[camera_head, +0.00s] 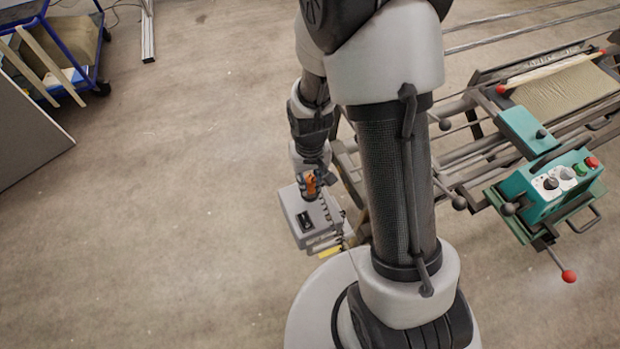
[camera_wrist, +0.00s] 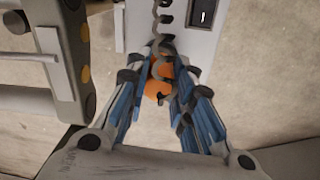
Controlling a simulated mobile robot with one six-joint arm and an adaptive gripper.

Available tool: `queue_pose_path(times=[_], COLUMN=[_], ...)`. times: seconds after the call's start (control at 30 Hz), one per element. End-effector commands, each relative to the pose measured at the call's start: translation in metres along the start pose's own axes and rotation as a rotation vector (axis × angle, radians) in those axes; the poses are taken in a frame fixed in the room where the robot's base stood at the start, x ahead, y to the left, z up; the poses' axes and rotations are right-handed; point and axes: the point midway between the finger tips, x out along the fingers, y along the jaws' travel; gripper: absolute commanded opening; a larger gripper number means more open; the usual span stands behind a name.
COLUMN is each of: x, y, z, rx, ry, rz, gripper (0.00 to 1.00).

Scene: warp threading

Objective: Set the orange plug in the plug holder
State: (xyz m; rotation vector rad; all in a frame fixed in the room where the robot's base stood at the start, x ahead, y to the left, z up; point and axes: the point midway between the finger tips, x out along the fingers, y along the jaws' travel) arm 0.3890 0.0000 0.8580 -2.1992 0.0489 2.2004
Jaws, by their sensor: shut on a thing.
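The orange plug (camera_head: 310,184) is between the fingers of my gripper (camera_head: 309,193), just over the grey box in the head view. In the wrist view the orange plug (camera_wrist: 158,88) shows between the blue-padded fingers of my gripper (camera_wrist: 158,95), which are shut on it. A dark coiled cord (camera_wrist: 160,30) runs from the plug across the wrist view. A grey box (camera_head: 292,206) with a dark recessed socket (camera_head: 305,220) stands below my gripper; the recess also shows in the wrist view (camera_wrist: 203,14). It may be the plug holder. The plug's lower end is hidden.
A loom-like machine (camera_head: 560,90) with a teal control box (camera_head: 545,195) and levers stands at the right. A blue cart (camera_head: 75,45) and a grey panel (camera_head: 25,135) are at the upper left. The floor at left is clear.

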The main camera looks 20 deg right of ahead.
Motion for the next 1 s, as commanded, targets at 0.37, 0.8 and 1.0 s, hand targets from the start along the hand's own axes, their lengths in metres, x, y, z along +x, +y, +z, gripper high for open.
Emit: queue_pose_path(times=[0.37,0.8,1.0], x=[0.000,0.010,0.010], y=[0.000,0.000,0.000], z=[0.000,0.000,0.000], rx=[0.000,0.000,0.000], ry=[0.000,0.001,0.001], rz=[0.000,0.000,0.000], gripper=[0.00,0.00,0.00])
